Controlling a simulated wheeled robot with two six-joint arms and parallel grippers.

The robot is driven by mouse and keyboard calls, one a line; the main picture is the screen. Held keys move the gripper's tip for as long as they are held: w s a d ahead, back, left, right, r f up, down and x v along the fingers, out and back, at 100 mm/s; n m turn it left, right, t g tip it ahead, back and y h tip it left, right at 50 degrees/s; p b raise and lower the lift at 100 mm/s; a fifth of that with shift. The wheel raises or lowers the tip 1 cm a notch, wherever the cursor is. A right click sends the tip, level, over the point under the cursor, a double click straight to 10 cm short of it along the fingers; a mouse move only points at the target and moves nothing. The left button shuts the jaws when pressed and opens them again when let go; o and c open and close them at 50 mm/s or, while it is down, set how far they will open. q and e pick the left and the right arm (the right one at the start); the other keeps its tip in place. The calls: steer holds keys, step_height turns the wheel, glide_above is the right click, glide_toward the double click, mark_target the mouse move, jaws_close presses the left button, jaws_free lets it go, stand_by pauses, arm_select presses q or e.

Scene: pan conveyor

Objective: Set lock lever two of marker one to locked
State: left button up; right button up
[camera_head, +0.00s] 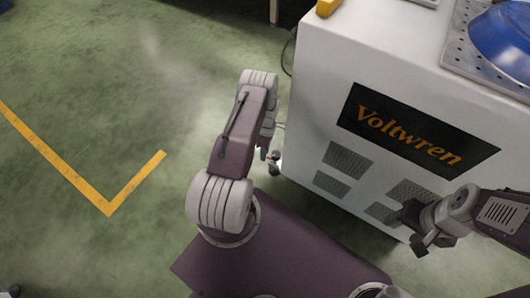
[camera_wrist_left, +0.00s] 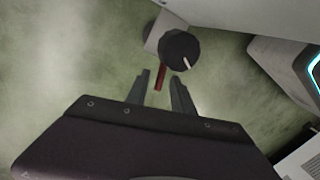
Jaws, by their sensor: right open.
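A dark round caster wheel (camera_wrist_left: 180,48) with a pale mark shows below the white cabinet in the left wrist view. A short red lever (camera_wrist_left: 160,77) sticks out below it. My left gripper (camera_wrist_left: 161,82) is open, with its two fingers on either side of the red lever; I cannot tell whether they touch it. In the head view, the caster (camera_head: 274,167) is small at the cabinet's lower left corner. My left gripper is mostly hidden there by its own arm. My right gripper (camera_head: 414,230) is open and empty in front of the cabinet's vents.
The white cabinet (camera_head: 330,60) with a Voltwren sign (camera_head: 410,130) fills the right. A perforated tray (camera_head: 455,55) with a blue pan (camera_head: 505,38) and a yellow object (camera_head: 327,7) lie on top. Green floor with a yellow line (camera_head: 60,165) is free on the left.

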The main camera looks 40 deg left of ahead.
arm_select(q)
steer(key=shift+r, duration=0.1)
step_height(320, 180, up, 9)
steer(key=w+p, duration=0.1)
steer(key=p, duration=0.4)
steer(key=shift+w+a+p, duration=0.25)
steer(key=shift+w+p, duration=0.1)
steer(key=shift+f, duration=0.2)
